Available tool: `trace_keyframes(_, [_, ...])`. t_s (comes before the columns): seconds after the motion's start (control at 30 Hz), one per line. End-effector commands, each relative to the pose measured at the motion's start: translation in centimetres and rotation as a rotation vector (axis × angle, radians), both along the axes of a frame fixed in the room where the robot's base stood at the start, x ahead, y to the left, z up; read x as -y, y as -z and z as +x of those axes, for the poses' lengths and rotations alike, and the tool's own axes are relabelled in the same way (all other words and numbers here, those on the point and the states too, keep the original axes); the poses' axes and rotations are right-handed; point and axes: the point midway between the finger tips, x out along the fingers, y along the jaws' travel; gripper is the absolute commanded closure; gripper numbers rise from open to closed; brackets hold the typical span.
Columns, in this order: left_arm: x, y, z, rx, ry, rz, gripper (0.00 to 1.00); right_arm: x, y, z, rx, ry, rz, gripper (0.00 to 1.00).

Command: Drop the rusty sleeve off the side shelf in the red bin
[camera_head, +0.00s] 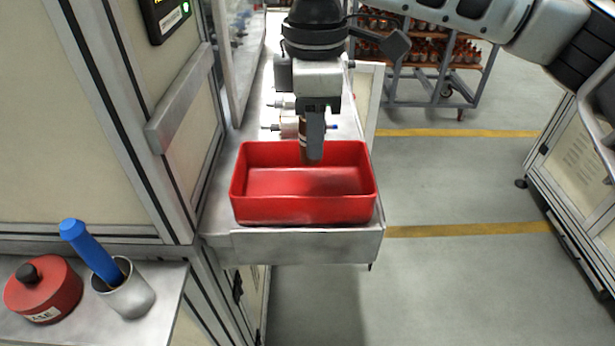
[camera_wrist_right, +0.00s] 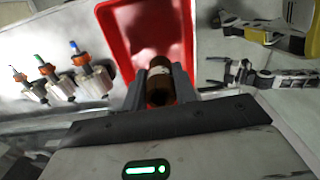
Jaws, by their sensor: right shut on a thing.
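The red bin (camera_head: 300,210) sits on the side shelf (camera_head: 305,245); its visible inside looks empty. My right gripper (camera_head: 312,155) points down over the bin's far part. It is shut on the rusty sleeve (camera_head: 303,145), a brown cylinder mostly hidden behind a finger in the head view. In the right wrist view the sleeve (camera_wrist_right: 159,80) stands between the two fingers, with the red bin (camera_wrist_right: 118,35) beyond it. I cannot tell exactly how high the sleeve is above the bin floor. My left gripper is not in view.
At lower left are a red round container (camera_head: 42,290) and a metal cup (camera_head: 128,290) with a blue-handled tool. A rack (camera_head: 440,65) of copper-coloured parts stands at the back.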

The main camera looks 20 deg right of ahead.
Motion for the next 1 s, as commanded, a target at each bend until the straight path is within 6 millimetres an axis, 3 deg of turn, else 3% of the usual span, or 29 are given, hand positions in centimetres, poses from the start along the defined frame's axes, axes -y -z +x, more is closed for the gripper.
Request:
trace_keyframes(0.03, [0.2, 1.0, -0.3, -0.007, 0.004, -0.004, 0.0, 0.0, 1.2, 0.0, 0.0, 0.001, 0.0, 0.95])
trace_keyframes(0.3, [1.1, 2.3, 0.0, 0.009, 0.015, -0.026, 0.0, 0.0, 4.2, 0.0, 0.001, 0.001, 0.001, 0.95])
trace_keyframes(0.73, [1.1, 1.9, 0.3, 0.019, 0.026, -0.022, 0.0, 0.0, 4.5, 0.0, 0.0, 0.0, 0.001, 0.95])
trace_keyframes(0.77, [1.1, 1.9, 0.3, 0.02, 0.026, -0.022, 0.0, 0.0, 4.5, 0.0, 0.0, 0.0, 0.001, 0.69])
trace_keyframes(0.83, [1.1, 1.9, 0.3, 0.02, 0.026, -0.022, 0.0, 0.0, 4.5, 0.0, 0.0, 0.0, 0.001, 0.5])
trace_keyframes(1.0, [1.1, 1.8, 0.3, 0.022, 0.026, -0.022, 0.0, 0.0, 4.5, 0.0, 0.0, 0.001, 0.001, 0.47])
